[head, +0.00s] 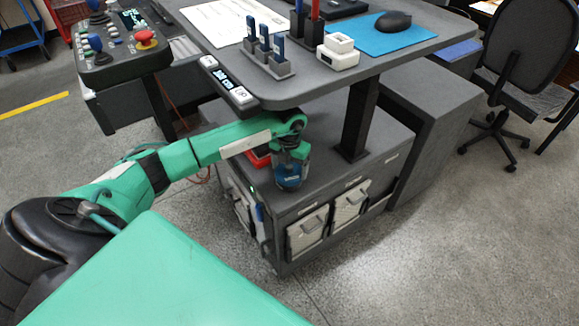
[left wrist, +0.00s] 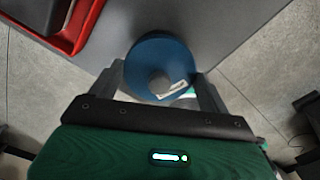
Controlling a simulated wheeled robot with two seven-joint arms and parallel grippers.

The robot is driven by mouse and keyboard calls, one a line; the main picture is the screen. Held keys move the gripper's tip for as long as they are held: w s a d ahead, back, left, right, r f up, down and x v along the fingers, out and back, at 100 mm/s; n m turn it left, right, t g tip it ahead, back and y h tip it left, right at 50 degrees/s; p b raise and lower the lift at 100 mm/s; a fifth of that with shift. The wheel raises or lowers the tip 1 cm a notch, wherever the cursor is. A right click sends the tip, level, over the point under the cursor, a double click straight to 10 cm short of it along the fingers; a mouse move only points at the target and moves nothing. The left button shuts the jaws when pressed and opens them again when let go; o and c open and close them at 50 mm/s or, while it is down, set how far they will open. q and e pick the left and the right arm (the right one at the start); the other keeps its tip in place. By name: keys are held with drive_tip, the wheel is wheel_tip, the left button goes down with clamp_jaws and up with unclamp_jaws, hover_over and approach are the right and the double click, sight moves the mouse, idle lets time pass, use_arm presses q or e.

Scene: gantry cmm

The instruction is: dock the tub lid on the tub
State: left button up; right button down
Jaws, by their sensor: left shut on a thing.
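The tub lid (left wrist: 145,65) is round and blue, with a grey knob and a small white label, in the left wrist view. My left gripper (left wrist: 160,82) is shut on it, a finger on each side. In the head view the blue lid (head: 289,183) shows below my left gripper (head: 290,165), at the front part of the low grey cabinet's top. I cannot tell whether it touches anything beneath. I cannot make out the tub as a separate thing in either view. My right gripper is out of view.
A red tray (left wrist: 62,22) lies on the grey cabinet (head: 325,180), beside the gripper. The desk (head: 300,85) overhangs the cabinet from behind, with its post (head: 357,120) to the right. A control panel (head: 115,42) stands at the left. The cabinet top is bare towards the post.

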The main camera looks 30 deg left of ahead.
use_arm(q)
drive_tip(key=shift+f+b, duration=0.45)
drive_tip(key=shift+f, duration=0.2)
drive_tip(key=o, duration=0.7)
